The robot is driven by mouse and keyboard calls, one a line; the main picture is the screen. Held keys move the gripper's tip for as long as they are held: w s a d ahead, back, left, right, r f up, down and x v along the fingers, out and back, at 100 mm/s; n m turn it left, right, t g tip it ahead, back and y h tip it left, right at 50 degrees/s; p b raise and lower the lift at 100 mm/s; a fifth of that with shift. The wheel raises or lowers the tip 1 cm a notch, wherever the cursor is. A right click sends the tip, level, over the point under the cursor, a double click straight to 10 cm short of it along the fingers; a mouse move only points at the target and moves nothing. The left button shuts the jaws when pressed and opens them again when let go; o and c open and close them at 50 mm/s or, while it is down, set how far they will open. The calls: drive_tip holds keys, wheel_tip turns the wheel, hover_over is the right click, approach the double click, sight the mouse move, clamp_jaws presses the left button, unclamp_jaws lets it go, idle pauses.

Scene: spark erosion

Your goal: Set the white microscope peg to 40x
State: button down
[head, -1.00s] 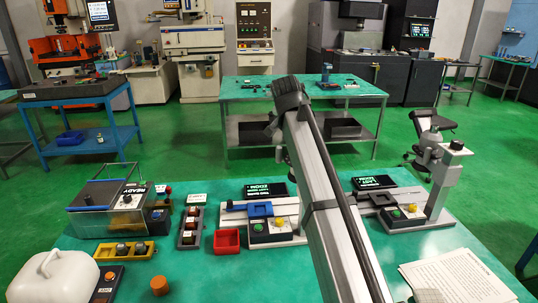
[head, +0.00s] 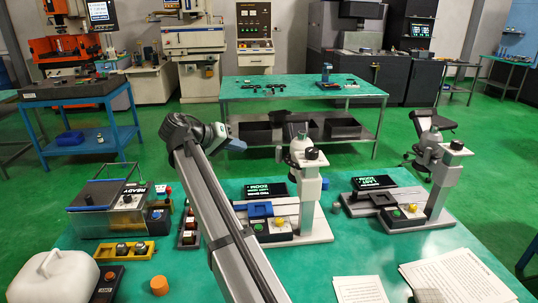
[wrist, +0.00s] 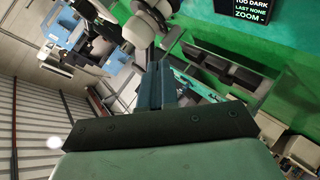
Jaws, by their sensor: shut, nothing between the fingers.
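The white microscope (head: 308,190) stands on its base at the middle of the bench, in the head view. I cannot tell which part is the zoom peg, and no 40x mark is legible. Its black screen (head: 265,190) shows green text; in the wrist view the screen (wrist: 240,8) reads "TOO DARK", "LAST NONE", "ZOOM -". My gripper (head: 240,145) is shut and empty, in the air left of the microscope, apart from it.
A grey microscope (head: 437,175) with its own screen (head: 374,182) stands to the right. A clear-lidded box (head: 108,208) and white canister (head: 55,278) stand left. Papers (head: 455,275) lie front right.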

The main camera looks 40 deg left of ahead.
drive_tip(key=w+a+f+n+t+h, duration=0.2)
drive_tip(key=a+f+n+t, duration=0.25)
drive_tip(key=f+n, duration=0.35)
drive_tip(key=w+d, duration=0.2)
drive_tip(key=w, duration=0.4)
drive_tip(key=w+d+f+m, duration=0.1)
drive_tip(key=w+d, duration=0.1)
drive_tip(key=w, duration=0.5)
drive_tip(key=shift+d+t, duration=0.35)
drive_tip(key=shift+t, duration=0.1)
drive_tip(key=shift+w+a, duration=0.95)
drive_tip(key=shift+w, duration=0.3)
drive_tip(key=w+a+v, duration=0.1)
drive_tip(key=a+v, duration=0.2)
drive_tip(key=v, duration=1.1)
